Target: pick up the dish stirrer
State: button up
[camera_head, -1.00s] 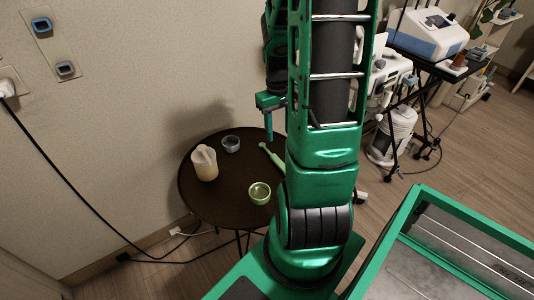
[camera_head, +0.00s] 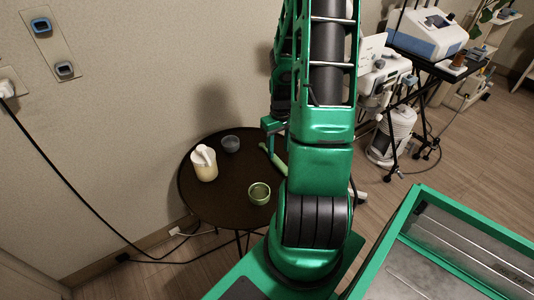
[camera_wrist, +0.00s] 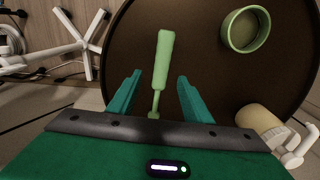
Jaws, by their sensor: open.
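The dish stirrer is a light green stick with a thick handle and a thinner neck. In the wrist view the stirrer (camera_wrist: 163,62) lies on the dark round table, its thin end toward my gripper. My gripper (camera_wrist: 155,85) is open, with one teal finger on each side of the stirrer's thin part and no visible contact. In the head view the stirrer (camera_head: 272,158) shows beside my arm, partly hidden by it. My gripper (camera_head: 272,128) is mostly hidden behind my arm there, above the table.
On the round table (camera_head: 225,205) stand a green bowl (camera_head: 259,194), a grey bowl (camera_head: 231,144) and a cream jug (camera_head: 204,166). The green bowl lies right of the stirrer in the wrist view (camera_wrist: 246,30). A wall is behind the table; a wheeled stand (camera_wrist: 83,40) is left.

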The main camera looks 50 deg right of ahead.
aim_at(278, 160)
jog(key=shift+a+f, duration=0.15)
jog(key=shift+f, duration=2.25)
jog(key=shift+f, duration=0.25)
jog(key=c, duration=1.1)
